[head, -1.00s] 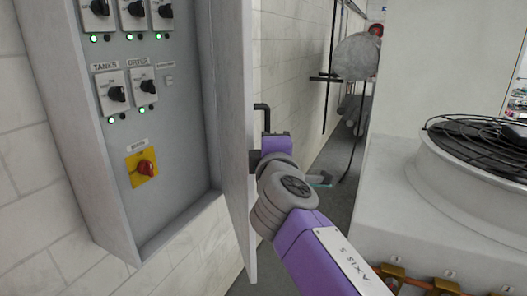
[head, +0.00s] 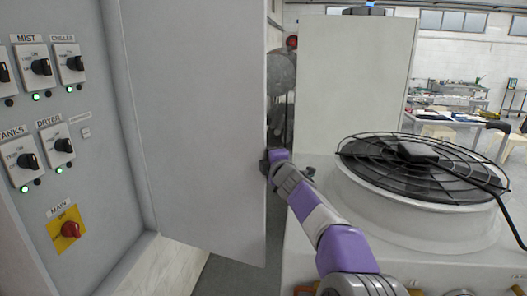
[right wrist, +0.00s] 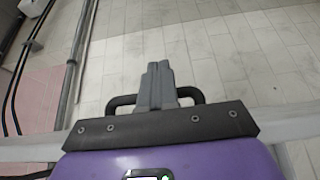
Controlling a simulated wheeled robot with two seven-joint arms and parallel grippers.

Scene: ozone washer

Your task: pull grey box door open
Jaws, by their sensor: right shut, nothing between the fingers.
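The grey box (head: 95,115) is at the left of the head view, with its switch panel exposed. Its door (head: 200,120) stands open, its inner face showing as a broad flat panel. My right gripper (head: 268,165) is at the door's free edge, partly hidden behind it. In the right wrist view, my right gripper's fingers (right wrist: 158,85) are shut together. A black bar handle (right wrist: 118,103) shows on both sides of the fingers. Whether they pass through it or touch it, I cannot tell. My left gripper is out of view.
A large machine with a caged fan (head: 425,170) stands at the right, close to my right arm. A pale tall panel (head: 350,85) rises behind it. A narrow strip of floor (head: 240,276) shows below the door.

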